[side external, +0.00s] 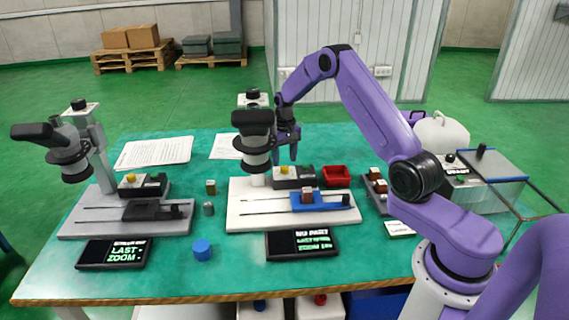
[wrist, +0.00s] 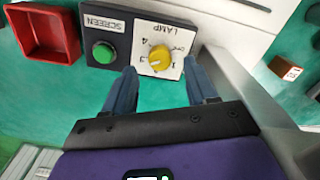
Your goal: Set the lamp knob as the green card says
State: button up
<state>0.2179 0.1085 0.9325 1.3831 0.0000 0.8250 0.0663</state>
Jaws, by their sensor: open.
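The lamp knob (wrist: 160,55) is yellow, on a white plate marked LAMP with a number scale and OFF. Its pale pointer mark seems to face the lower left in the wrist view; the exact number is unclear. In the side view this knob (side external: 284,170) sits on a small box behind the white microscope base. My gripper (wrist: 160,68) is open, its two fingers either side of the knob in the picture and apart from it. In the side view my gripper (side external: 286,156) hangs just above that box. A small pale card with green marks (side external: 398,228) lies at the right; its text is unreadable.
A green button (wrist: 104,53) marked SCREEN is beside the lamp plate. A red tray (side external: 336,176) stands to its right in the side view. The microscope head (side external: 254,140) is close to my gripper. A second microscope (side external: 75,160) has its own yellow knob (side external: 131,178).

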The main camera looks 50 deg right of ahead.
aim_at(285, 167)
jog(key=shift+r, duration=2.15)
